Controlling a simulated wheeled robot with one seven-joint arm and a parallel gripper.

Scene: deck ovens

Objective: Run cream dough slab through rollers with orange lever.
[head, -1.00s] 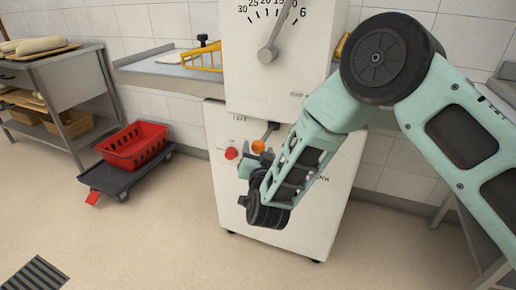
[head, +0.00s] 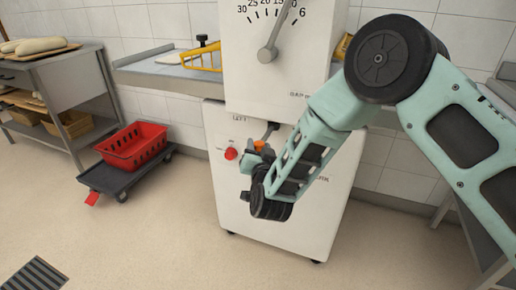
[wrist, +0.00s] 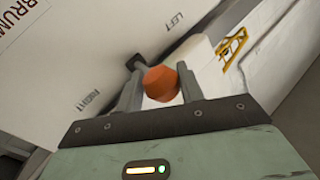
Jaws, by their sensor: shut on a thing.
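The orange lever knob (head: 259,145) sits on a dark rod on the front of the white sheeter machine (head: 285,180). My gripper (head: 260,152) is at the knob in the head view. In the wrist view the orange knob (wrist: 160,83) is between the two fingers, which are shut on it. LEFT and RIGHT labels show on the panel beside the lever in the wrist view. A pale flat piece (head: 172,57), perhaps the cream dough slab, lies on the machine's left table (head: 150,68). The rollers are hidden.
A red button (head: 231,153) is left of the lever. A dial with a grey pointer (head: 268,52) is above. A yellow guard (head: 203,58) stands over the left table. A red crate (head: 133,147) sits on a dark trolley (head: 120,182). Floor in front is clear.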

